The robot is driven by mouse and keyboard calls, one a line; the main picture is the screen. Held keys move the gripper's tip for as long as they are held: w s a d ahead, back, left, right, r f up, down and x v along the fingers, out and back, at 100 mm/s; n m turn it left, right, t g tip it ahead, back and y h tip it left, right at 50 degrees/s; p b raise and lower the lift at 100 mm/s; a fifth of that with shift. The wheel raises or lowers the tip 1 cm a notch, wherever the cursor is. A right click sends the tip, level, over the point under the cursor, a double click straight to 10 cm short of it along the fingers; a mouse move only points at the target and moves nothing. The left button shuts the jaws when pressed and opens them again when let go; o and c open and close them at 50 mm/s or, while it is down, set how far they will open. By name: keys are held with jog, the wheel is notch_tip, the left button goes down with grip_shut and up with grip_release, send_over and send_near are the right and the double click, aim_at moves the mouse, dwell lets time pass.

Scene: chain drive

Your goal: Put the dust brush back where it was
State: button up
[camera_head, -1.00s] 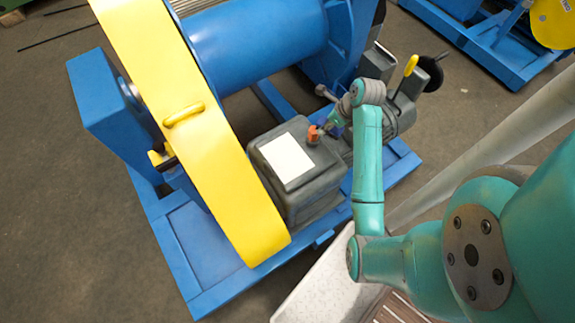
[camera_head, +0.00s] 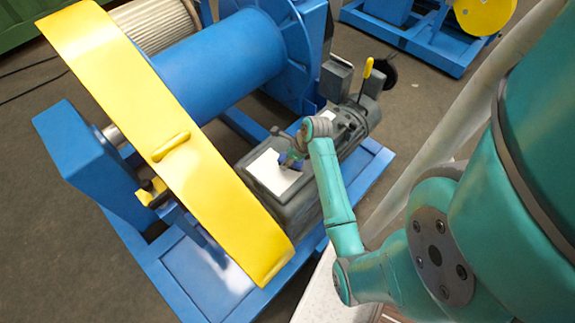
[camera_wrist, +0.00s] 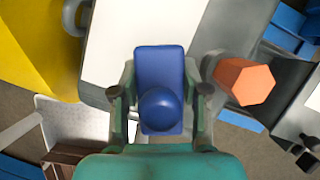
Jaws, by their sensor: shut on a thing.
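The dust brush, which I take to be the blue block with a rounded knob (camera_wrist: 160,65), sits between the fingers of my gripper (camera_wrist: 160,95) in the wrist view. The gripper is shut on it. In the head view my gripper (camera_head: 293,156) and the small blue brush (camera_head: 286,160) are over the white sheet (camera_head: 266,173) on top of the grey gearbox housing (camera_head: 296,207). The sheet also shows behind the brush in the wrist view (camera_wrist: 115,50). I cannot tell whether the brush touches it. The brush's underside is hidden.
An orange hexagonal plug (camera_wrist: 245,82) stands right of the gripper in the wrist view. The yellow chain guard (camera_head: 165,130) rises left of the housing. A yellow-handled lever (camera_head: 366,72) stands behind, near a grey motor (camera_head: 352,120). The blue frame (camera_head: 190,270) surrounds the housing.

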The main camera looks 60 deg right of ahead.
jog(key=shift+f, duration=1.75)
jog(key=o, duration=0.8)
jog(key=shift+f, duration=0.1)
jog(key=shift+o, duration=0.2)
